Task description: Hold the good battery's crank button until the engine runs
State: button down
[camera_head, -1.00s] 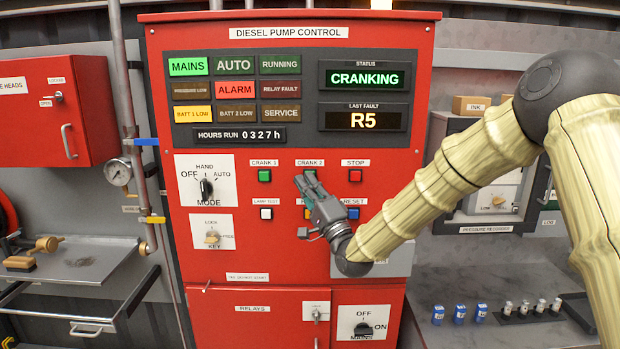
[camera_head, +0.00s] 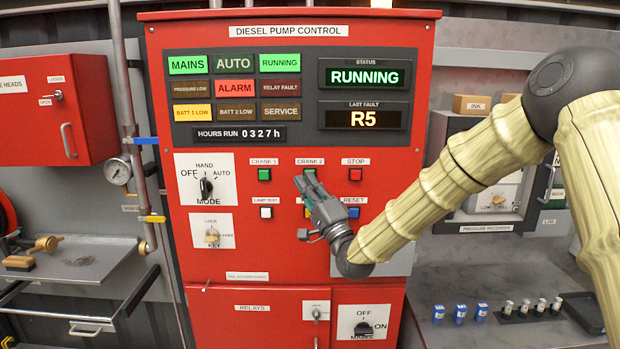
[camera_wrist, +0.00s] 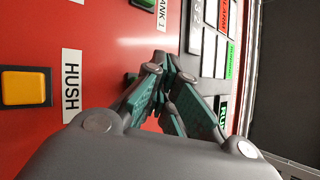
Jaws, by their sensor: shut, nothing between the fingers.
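The red diesel pump panel has a green CRANK 1 button (camera_head: 264,175) and a green CRANK 2 button (camera_head: 310,172) to its right. My gripper (camera_head: 303,180) is shut and empty, with its fingertips at the CRANK 2 button, covering part of it. Whether the tips press it cannot be told. The status display (camera_head: 364,77) reads RUNNING in green, and the RUNNING lamp (camera_head: 280,63) is lit green. The BATT 1 LOW lamp (camera_head: 192,114) is lit yellow; the BATT 2 LOW lamp (camera_head: 236,113) is dark. In the wrist view the closed fingers (camera_wrist: 165,70) point at the panel.
The red STOP button (camera_head: 355,175) is right of my gripper, with the blue RESET button (camera_head: 353,212) below it. The white LAMP TEST button (camera_head: 266,212) is at lower left. The mode knob (camera_head: 206,187) is further left. The ALARM lamp (camera_head: 235,88) is lit red.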

jog(key=shift+s, duration=0.35)
jog(key=s+b, duration=0.1)
jog(key=s, duration=0.4)
dwell(0.6)
